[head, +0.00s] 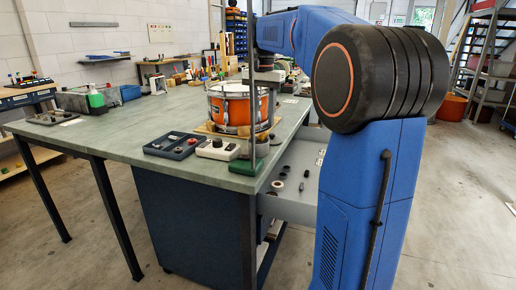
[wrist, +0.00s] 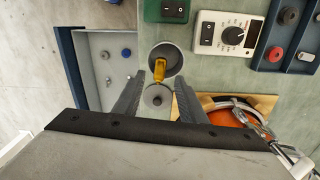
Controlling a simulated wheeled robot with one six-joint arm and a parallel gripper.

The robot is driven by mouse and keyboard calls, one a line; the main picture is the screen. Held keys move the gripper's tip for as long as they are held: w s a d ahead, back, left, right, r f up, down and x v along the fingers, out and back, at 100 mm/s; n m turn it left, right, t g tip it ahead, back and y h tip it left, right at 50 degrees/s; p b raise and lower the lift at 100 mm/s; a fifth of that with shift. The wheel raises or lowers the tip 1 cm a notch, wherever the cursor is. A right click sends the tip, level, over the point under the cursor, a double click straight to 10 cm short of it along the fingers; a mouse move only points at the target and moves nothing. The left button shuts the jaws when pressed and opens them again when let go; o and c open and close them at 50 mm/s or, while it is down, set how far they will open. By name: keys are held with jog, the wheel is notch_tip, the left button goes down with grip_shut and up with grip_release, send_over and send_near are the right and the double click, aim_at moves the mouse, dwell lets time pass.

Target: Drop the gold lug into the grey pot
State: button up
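In the wrist view the gold lug (wrist: 160,70) shows between my fingertips, against the dark inside of the round grey pot (wrist: 154,51). Its lower end overlaps the near rim. Whether it rests in the pot or hangs just above it, I cannot tell. My gripper (wrist: 160,77) is open, with a gap on both sides of the lug. In the head view my gripper (head: 267,76) is small, above the bench near the drum; the lug cannot be made out there.
A grey disc with a dark centre (wrist: 157,97) lies beside the pot. An orange drum (head: 237,108) stands on a wooden board. A white dial box (wrist: 230,33), a green switch box (wrist: 167,10) and a dark tray (head: 173,145) stand nearby. An open drawer (wrist: 107,78) holds small parts.

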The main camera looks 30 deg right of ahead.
jog(key=shift+r, duration=0.15)
notch_tip(320, 180, up, 17)
dwell(0.8)
jog(key=shift+s, duration=0.1)
dwell(0.3)
